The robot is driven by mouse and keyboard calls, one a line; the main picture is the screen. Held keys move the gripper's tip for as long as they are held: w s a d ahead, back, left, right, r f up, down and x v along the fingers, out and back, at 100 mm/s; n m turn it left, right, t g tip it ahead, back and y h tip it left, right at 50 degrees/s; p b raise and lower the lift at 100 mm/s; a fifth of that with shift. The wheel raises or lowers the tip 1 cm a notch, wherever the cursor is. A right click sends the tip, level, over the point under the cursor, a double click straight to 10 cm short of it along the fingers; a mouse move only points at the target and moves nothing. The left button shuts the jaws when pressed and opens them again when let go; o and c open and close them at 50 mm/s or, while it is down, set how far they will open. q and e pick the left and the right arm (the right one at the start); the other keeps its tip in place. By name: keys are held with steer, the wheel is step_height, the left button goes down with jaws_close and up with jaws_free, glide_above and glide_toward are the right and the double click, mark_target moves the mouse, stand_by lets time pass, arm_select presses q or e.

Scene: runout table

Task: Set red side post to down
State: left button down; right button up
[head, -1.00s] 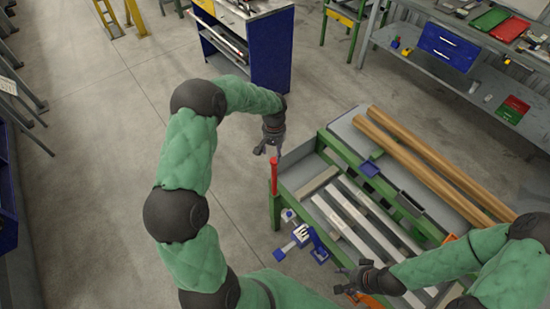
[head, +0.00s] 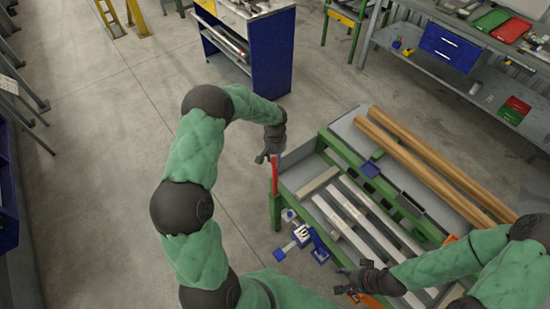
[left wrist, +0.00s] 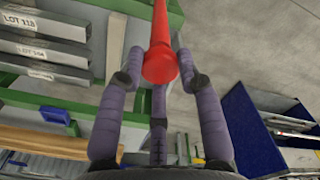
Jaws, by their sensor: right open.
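The red side post (head: 275,176) stands upright at the near left corner of the green-framed runout table (head: 276,212). My left gripper (head: 267,157) is at the top of the post in the head view. In the left wrist view the red post (left wrist: 161,50) reaches in between the spread fingers of my left gripper (left wrist: 163,82). The fingers look open, with gaps beside the post's rounded end; contact cannot be told. My right gripper (head: 346,282) is open and empty at the near side of the table.
Pale metal bars (head: 350,222) lie on the table, with long wooden-coloured bars (head: 420,160) behind. A blue clamp-like device (head: 318,246) sits at the near side. A blue cabinet (head: 258,50) stands farther back. The floor left of the table is clear.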

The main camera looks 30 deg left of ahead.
mark_target(275, 184)
arm_select(q)
step_height(275, 184, down, 19)
steer(key=b, duration=1.4)
steer(key=shift+r, duration=0.15)
steer(key=shift+f+b, duration=0.4)
steer(key=shift+f, duration=0.2)
steer(key=shift+s, duration=0.1)
steer(key=shift+d+f, duration=0.1)
steer(key=c, duration=1.3)
jaws_free()
steer(key=o, duration=0.5)
steer(key=shift+c, duration=0.2)
steer(key=shift+f, duration=0.1)
